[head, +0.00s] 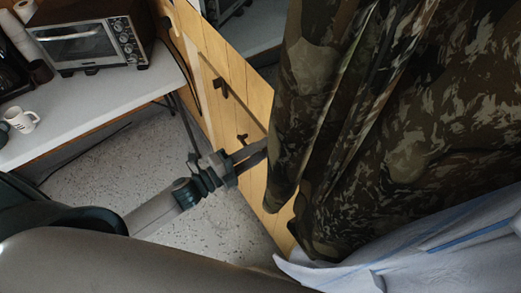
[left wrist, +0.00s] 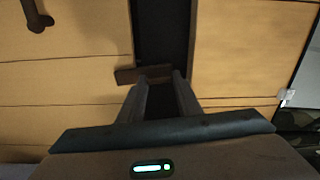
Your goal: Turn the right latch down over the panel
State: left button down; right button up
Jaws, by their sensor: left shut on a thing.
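A wooden board wall (head: 222,52) with small dark fittings on it runs down the middle of the head view. My left gripper (head: 257,155) reaches to it, its fingertips partly hidden by a camouflage cloth. In the left wrist view, my left gripper (left wrist: 160,77) is shut on a dark brown latch (left wrist: 127,74), which lies crosswise in that picture at the end of a dark strip or gap (left wrist: 162,32) between boards. Another dark fitting (left wrist: 38,17) is at the upper left there. Whether the dark strip is the panel, I cannot tell. My right gripper is out of view.
The camouflage cloth (head: 400,110) hangs over the right side, close to my left gripper. A white-topped table (head: 110,105) with a toaster oven (head: 95,45) and a mug (head: 20,119) stands at the left. Speckled floor (head: 105,180) is clear below it. A pale blue sheet (head: 430,250) lies at lower right.

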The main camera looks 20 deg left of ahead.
pick_arm(q)
jog(key=shift+f+m, duration=0.1)
jog(key=shift+m, duration=0.5)
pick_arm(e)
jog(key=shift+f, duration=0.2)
pick_arm(q)
jog(key=c, duration=1.3)
grip_release()
jog(key=shift+s, duration=0.1)
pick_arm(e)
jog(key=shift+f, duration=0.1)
pick_arm(q)
jog(key=b+v, duration=0.6)
jog(key=v, duration=1.1)
jog(key=shift+a, duration=0.15)
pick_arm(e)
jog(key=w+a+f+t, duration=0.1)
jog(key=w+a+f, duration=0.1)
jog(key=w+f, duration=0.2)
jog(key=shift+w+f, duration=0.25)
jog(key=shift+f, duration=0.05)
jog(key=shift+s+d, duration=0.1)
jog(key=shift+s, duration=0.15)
